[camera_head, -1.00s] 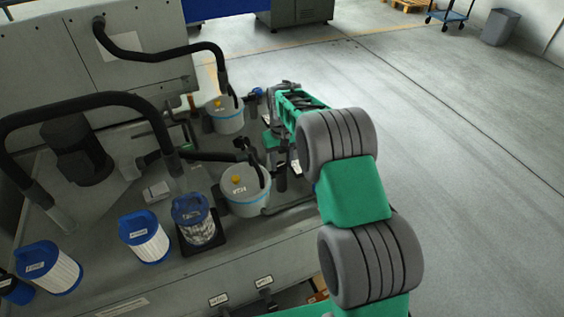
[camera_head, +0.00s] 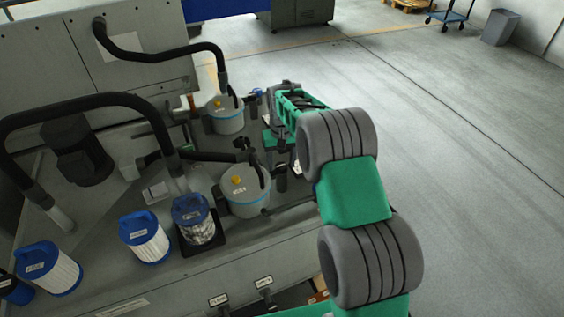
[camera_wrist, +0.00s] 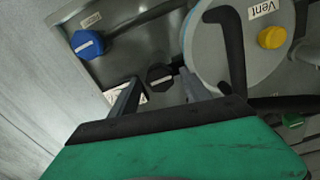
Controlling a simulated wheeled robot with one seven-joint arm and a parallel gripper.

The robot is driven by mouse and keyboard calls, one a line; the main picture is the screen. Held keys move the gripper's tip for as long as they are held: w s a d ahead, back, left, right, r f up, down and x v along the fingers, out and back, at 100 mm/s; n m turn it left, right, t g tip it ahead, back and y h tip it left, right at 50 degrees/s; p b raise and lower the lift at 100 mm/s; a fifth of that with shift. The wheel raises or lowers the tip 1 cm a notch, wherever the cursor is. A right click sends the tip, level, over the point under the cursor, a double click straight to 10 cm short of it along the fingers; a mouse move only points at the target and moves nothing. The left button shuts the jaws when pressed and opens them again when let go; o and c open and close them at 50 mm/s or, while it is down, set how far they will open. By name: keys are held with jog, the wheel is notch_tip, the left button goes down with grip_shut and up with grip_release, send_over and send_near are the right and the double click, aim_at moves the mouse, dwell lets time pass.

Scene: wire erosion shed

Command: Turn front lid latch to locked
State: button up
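A black knob (camera_wrist: 160,77), which looks like the lid latch, shows in the wrist view beside a grey round lid (camera_wrist: 215,50) with a yellow knob and a "Vent" label. My gripper (camera_wrist: 160,95) has its two fingers apart, one on each side of the black knob. I cannot tell whether they touch it. In the head view my gripper (camera_head: 268,118) is right of the far canister (camera_head: 226,118), partly hidden by my arm. The near canister (camera_head: 243,190) has a similar lid with a yellow knob. Which lid is the front one is unclear.
A blue knob (camera_wrist: 88,44) with a white bar sits on the metal plate left of the fingers. Black hoses (camera_head: 80,105) arch over the bench. Blue-topped filters (camera_head: 146,237) stand at the bench front. Open floor (camera_head: 460,170) lies to the right.

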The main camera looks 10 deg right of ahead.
aim_at(281, 165)
notch_tip(281, 165, up, 8)
jog(key=shift+f, duration=0.15)
dwell(0.5)
